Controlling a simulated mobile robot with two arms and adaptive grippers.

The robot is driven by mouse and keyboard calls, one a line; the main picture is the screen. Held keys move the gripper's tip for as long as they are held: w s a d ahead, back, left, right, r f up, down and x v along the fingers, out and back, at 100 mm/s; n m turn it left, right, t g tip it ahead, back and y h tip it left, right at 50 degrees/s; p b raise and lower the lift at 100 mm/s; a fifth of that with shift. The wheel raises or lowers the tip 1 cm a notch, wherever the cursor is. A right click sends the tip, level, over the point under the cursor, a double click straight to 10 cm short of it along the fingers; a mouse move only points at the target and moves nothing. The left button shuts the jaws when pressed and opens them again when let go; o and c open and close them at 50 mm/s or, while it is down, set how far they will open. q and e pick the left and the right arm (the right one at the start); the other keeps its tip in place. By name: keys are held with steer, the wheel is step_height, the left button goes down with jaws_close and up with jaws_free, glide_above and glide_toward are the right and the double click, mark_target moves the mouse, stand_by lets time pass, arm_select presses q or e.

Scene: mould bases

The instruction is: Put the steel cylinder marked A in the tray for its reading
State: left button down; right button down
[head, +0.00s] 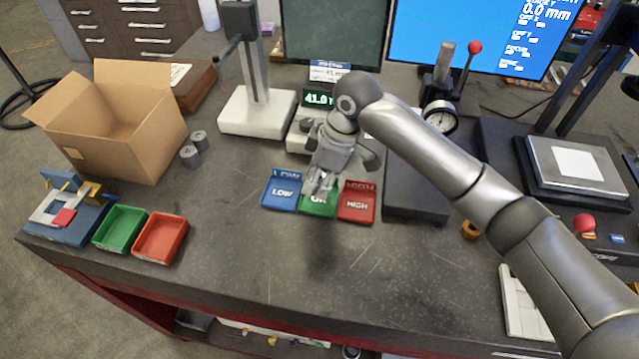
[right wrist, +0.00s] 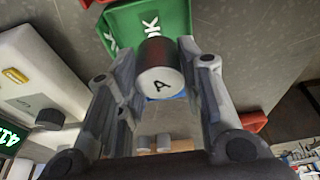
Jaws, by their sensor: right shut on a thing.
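The steel cylinder marked A (right wrist: 160,72) is between the fingers of my right gripper (right wrist: 158,58), which is shut on it. In the head view my right gripper (head: 320,184) points down over the green OK tray (head: 317,209); I cannot make out the cylinder clearly there. The OK tray also shows behind the cylinder in the right wrist view (right wrist: 176,18). The blue LOW tray (head: 282,192) is on its left and the red HIGH tray (head: 356,204) on its right. A green display (head: 319,99) behind begins with 41. My left gripper is not in view.
Two grey cylinders (head: 190,156) stand beside an open cardboard box (head: 125,130). A green bin (head: 120,230) and a red bin (head: 160,238) are at the front left. A dial gauge stand (head: 440,117) is behind my right arm. The front middle of the table is clear.

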steer(key=shift+w+f, duration=0.25)
steer(key=shift+f, duration=0.1)
step_height(320, 180, down, 2)
steer(key=shift+f+p, duration=0.1)
steer(key=shift+p, duration=0.75)
steer(key=shift+f, duration=0.35)
steer(key=shift+f, duration=0.1)
steer(key=c, duration=1.3)
jaws_free()
steer(key=shift+s, duration=0.1)
steer(key=shift+o, duration=0.2)
steer(key=b+v, duration=0.2)
steer(key=v, duration=1)
